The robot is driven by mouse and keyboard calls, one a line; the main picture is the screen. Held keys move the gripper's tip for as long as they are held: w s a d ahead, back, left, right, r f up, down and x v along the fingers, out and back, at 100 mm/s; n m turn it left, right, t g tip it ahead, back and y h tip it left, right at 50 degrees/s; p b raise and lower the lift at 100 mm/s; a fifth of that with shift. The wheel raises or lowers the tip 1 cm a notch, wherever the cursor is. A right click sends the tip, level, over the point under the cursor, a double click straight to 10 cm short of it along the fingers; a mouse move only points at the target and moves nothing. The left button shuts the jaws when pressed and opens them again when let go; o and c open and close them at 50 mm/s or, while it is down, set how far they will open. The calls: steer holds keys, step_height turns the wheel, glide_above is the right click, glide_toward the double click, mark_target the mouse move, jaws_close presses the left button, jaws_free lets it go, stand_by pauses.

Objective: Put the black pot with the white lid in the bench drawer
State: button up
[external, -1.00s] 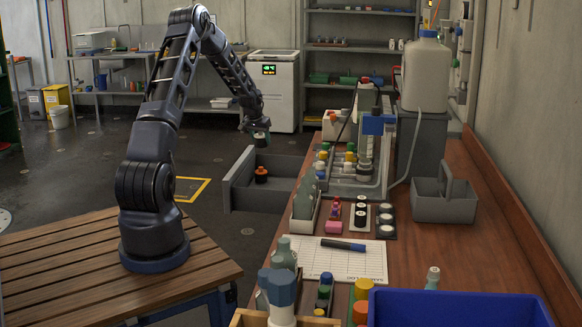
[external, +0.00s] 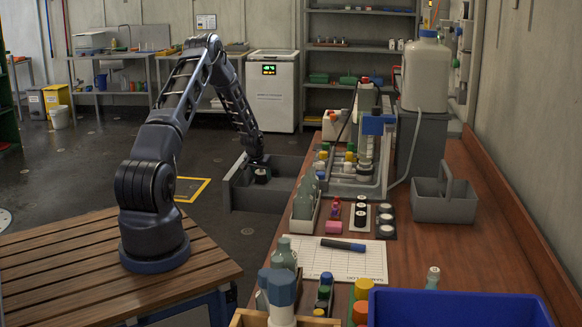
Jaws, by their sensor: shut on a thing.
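My gripper (external: 260,164) points down into the open bench drawer (external: 236,188), near the drawer's front panel. It is shut on a small dark pot (external: 261,176) with a pale part showing; I take this as the black pot with the white lid, though it is too small to be sure. The pot is low, inside the drawer's outline. I cannot tell whether it touches the drawer floor. The orange-topped dark pot seen in the drawer earlier is now hidden behind my gripper and the held pot.
A grey caddy (external: 445,205) and blue bin (external: 455,308) are farther right. The drawer's right part looks clear.

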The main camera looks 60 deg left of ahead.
mark_target(262, 183)
steer(key=shift+f, duration=2.25)
steer(key=shift+f, duration=0.15)
steer(key=o, duration=1)
steer(key=v, duration=1.2)
steer(key=shift+s, duration=0.1)
